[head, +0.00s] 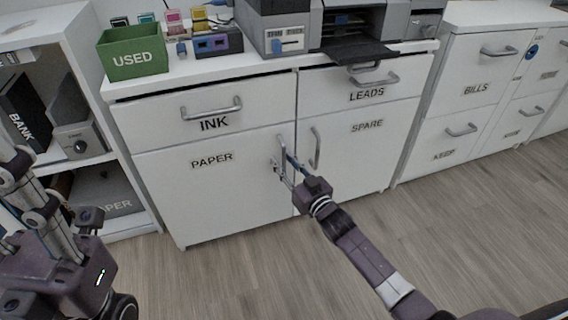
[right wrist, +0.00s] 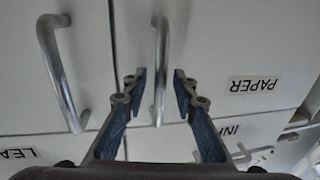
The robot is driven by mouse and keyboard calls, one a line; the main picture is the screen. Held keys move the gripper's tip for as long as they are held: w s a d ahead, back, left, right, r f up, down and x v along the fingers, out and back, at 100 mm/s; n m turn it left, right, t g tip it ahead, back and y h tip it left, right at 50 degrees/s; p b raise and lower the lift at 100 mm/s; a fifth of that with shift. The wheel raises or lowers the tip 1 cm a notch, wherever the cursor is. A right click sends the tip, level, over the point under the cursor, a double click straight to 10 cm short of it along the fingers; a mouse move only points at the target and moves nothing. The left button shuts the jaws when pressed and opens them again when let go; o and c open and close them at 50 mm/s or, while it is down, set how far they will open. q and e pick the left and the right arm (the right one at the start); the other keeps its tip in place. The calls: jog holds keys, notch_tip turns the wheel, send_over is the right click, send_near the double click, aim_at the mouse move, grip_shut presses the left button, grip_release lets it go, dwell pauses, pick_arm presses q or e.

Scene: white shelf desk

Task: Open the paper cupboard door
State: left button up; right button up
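The paper cupboard door (head: 215,205) is the white left door under the INK drawer, and it is closed. Its upright metal handle (head: 281,148) is near the door's right edge. My right gripper (head: 283,163) is at this handle in the head view. In the right wrist view the paper handle (right wrist: 161,62) stands between the two open fingers (right wrist: 158,92), with gaps visible on both sides. The PAPER label (right wrist: 253,85) appears upside down there. My left gripper (head: 28,190) is at the left edge of the head view, away from the door; its finger opening is unclear.
The SPARE door (head: 360,160) adjoins on the right; its handle (head: 316,148) is close to my right gripper. The INK drawer (head: 210,108) is above. A green USED box (head: 133,55) and a printer (head: 345,25) stand on top. The floor in front is clear.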

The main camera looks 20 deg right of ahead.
grip_shut()
jog(key=shift+s, duration=0.15)
